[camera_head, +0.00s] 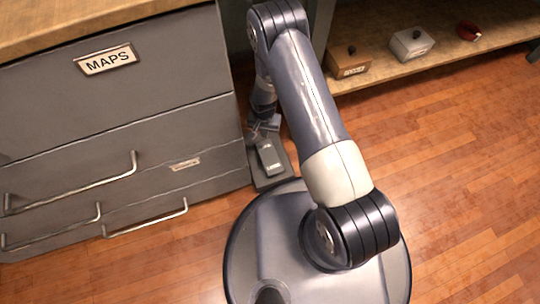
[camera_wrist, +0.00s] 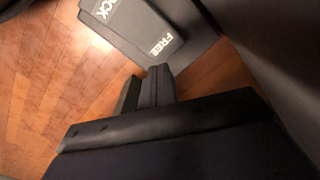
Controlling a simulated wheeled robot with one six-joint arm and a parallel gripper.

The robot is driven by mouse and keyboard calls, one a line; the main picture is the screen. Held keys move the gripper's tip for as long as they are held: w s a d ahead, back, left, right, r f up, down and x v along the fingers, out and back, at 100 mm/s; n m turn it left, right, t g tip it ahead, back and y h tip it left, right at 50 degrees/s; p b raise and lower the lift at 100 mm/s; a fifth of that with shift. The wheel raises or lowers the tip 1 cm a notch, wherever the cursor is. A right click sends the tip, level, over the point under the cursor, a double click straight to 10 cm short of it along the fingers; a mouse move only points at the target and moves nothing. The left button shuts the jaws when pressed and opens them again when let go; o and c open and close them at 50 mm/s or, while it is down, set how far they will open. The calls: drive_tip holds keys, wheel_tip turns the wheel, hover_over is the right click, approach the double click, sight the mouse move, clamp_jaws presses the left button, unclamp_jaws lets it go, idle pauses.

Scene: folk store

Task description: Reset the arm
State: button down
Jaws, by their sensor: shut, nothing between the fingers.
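My arm rises from my round base and bends over at the top, then hangs down beside the grey cabinet. My gripper (camera_head: 265,125) is low at the cabinet's right side, small and partly hidden by the arm. In the wrist view my gripper (camera_wrist: 158,72) is shut, its two dark fingers together with nothing between them. Just beyond the fingertips is a grey pedal-like block (camera_wrist: 135,22) with the white words "FREE" and "LOCK". It also shows on the floor in the head view (camera_head: 270,157). I cannot tell whether the fingertips touch it.
A grey cabinet (camera_head: 180,60) labelled "MAPS", with drawer handles, stands close on the left. A wooden shelf (camera_head: 385,75) at the upper right holds a brown box (camera_head: 347,62), a white box (camera_head: 412,44) and a red item (camera_head: 468,31). The wooden floor (camera_head: 460,180) at right is clear.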

sight(265, 147)
idle(0.3)
wheel_tip(265, 147, down, 9)
drive_tip(key=b, duration=0.5)
drive_tip(key=shift+f+b, duration=0.1)
drive_tip(key=shift+b, duration=0.25)
drive_tip(key=shift+r+p, duration=0.3)
drive_tip(key=shift+r, duration=0.05)
